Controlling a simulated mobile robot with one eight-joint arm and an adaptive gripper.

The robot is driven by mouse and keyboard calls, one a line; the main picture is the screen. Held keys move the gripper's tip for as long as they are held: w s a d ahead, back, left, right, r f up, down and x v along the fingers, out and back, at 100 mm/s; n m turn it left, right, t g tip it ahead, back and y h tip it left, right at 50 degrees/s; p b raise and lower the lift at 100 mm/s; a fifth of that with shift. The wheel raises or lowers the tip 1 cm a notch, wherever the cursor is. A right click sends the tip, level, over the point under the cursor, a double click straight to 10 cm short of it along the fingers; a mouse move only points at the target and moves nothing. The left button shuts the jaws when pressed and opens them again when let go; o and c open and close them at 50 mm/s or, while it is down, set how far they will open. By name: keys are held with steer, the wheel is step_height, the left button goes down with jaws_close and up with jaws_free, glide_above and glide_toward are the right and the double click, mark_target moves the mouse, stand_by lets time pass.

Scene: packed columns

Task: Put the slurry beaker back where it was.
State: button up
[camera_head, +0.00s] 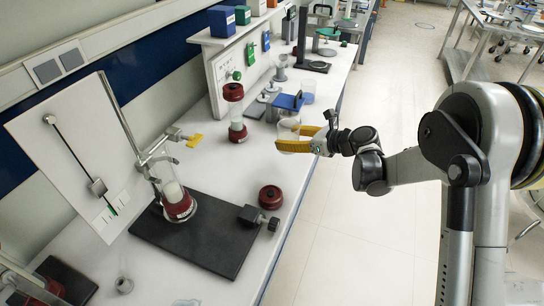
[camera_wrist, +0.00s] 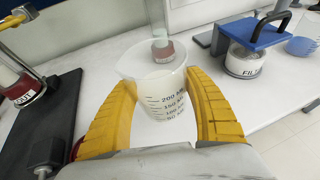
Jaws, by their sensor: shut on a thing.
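The slurry beaker (camera_wrist: 158,92) is clear plastic with dark graduation marks and pale contents. My gripper (camera_wrist: 160,112) is shut on it, one yellow finger on each side. In the head view the beaker (camera_head: 288,131) shows between my yellow fingers (camera_head: 298,142), near the bench's front edge. It looks upright or nearly so. I cannot tell whether its base touches the bench.
A clamped column (camera_head: 174,192) stands over a dark base plate (camera_head: 205,240) at left. Another red-based column (camera_head: 238,130) stands behind the beaker. A red cap (camera_head: 270,196) lies nearer. White bench (camera_head: 245,175) is clear between them.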

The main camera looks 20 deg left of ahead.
steer(key=a+f, duration=0.1)
steer(key=a+f+b, duration=0.1)
steer(key=a, duration=0.1)
steer(key=a+f, duration=0.1)
steer(key=a, duration=0.1)
steer(key=shift+a+f, duration=0.2)
steer(key=shift+a, duration=0.05)
steer(key=shift+f+b, duration=1.05)
steer(key=shift+f, duration=0.95)
steer(key=shift+f, duration=0.15)
steer(key=o, duration=1.3)
steer(key=shift+o, duration=0.2)
